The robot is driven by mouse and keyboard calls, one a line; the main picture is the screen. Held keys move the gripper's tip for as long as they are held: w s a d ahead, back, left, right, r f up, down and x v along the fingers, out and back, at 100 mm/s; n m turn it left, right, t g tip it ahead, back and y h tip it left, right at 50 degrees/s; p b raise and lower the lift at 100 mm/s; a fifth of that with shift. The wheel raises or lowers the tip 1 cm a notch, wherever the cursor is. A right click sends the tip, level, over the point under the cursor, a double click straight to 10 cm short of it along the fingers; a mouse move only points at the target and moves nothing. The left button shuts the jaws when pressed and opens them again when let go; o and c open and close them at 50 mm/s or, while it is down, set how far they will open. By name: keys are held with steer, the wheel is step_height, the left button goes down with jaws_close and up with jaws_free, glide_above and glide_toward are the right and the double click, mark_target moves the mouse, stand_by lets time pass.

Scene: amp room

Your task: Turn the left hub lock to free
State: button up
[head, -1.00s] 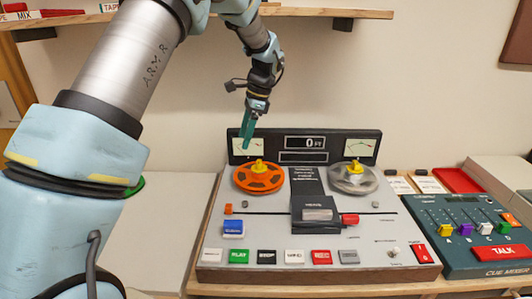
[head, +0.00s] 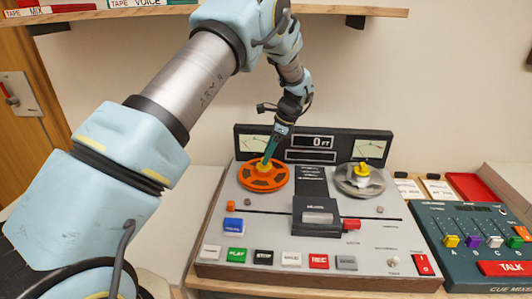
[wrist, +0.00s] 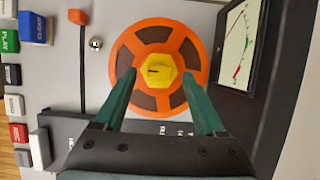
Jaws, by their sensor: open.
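The left hub lock is a yellow knob (wrist: 158,71) with a dark slot or mark, at the centre of the orange reel (wrist: 158,37) on the tape machine. In the wrist view my gripper's two green fingers (wrist: 158,88) are open and reach over the reel, one on each side of the knob, with clear gaps. In the head view my gripper (head: 268,160) points down at the left reel (head: 264,183) and mostly hides its knob. The right hub has its own yellow knob (head: 362,170) on a grey reel (head: 358,187).
The meter panel (head: 313,143) stands upright close behind the reels. The head block (head: 317,215) and a row of buttons, including a red REC button (head: 318,262), lie in front. A cue mixer (head: 470,235) stands at right. A shelf (head: 330,10) hangs above.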

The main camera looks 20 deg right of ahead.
steer(key=shift+x, duration=0.95)
jaws_close()
